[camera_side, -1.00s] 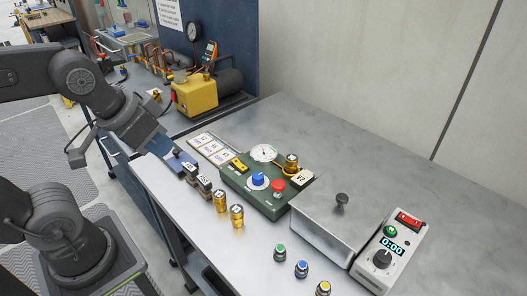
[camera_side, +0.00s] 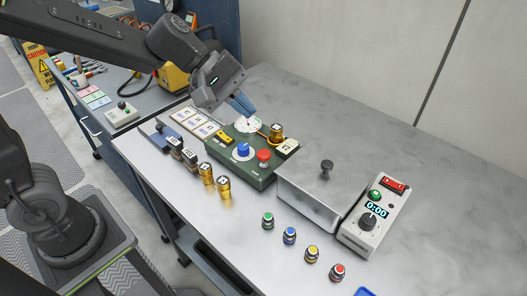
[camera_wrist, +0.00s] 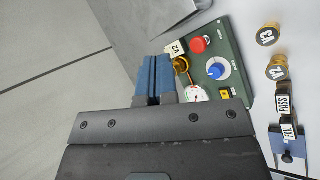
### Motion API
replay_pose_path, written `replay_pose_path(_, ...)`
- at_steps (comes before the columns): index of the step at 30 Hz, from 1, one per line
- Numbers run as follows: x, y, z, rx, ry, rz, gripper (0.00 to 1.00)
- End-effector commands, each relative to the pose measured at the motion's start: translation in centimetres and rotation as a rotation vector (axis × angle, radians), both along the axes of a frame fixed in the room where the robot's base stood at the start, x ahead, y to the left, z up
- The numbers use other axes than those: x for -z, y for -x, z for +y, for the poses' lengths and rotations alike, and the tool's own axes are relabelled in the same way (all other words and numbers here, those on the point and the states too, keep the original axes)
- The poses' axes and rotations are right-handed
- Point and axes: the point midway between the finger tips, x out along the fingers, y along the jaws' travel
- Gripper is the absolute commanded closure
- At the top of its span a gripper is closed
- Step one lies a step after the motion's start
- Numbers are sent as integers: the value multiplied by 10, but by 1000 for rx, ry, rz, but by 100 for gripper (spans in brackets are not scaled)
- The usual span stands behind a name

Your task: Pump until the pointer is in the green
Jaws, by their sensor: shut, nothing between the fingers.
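The green pump box (camera_side: 240,170) sits on the steel table and carries a blue knob (camera_side: 243,149), a red button (camera_side: 264,155) and a small yellow switch (camera_side: 223,138). Its round white gauge (camera_side: 249,126) is partly behind my fingertips; the gauge (camera_wrist: 194,94) also shows partly in the wrist view. I cannot read the pointer in either view now. My gripper (camera_side: 243,108) is shut and empty, with blue fingers pointing down near the gauge. Whether it touches anything is unclear.
A grey metal cover (camera_side: 318,198) with a black knob and a timer unit (camera_side: 373,222) stand to the right. Several coloured caps (camera_side: 289,236) line the front. Two brass canisters (camera_side: 207,173) and PASS and FAIL stamps (camera_side: 183,152) stand left.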

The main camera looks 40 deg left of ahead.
Motion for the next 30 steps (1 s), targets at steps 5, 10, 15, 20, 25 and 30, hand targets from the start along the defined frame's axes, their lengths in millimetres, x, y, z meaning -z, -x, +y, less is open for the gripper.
replay_pose_path(5, 20, -33, -3, -186, 141, 118, 100)
replay_pose_path(10, 28, -45, -3, -262, 193, 161, 100)
replay_pose_path(15, 28, -46, -3, -270, 198, 166, 100)
replay_pose_path(20, 28, -46, -3, -268, 197, 164, 100)
replay_pose_path(25, 34, -46, -3, -267, 198, 166, 100)
replay_pose_path(30, 54, -45, -4, -266, 197, 170, 100)
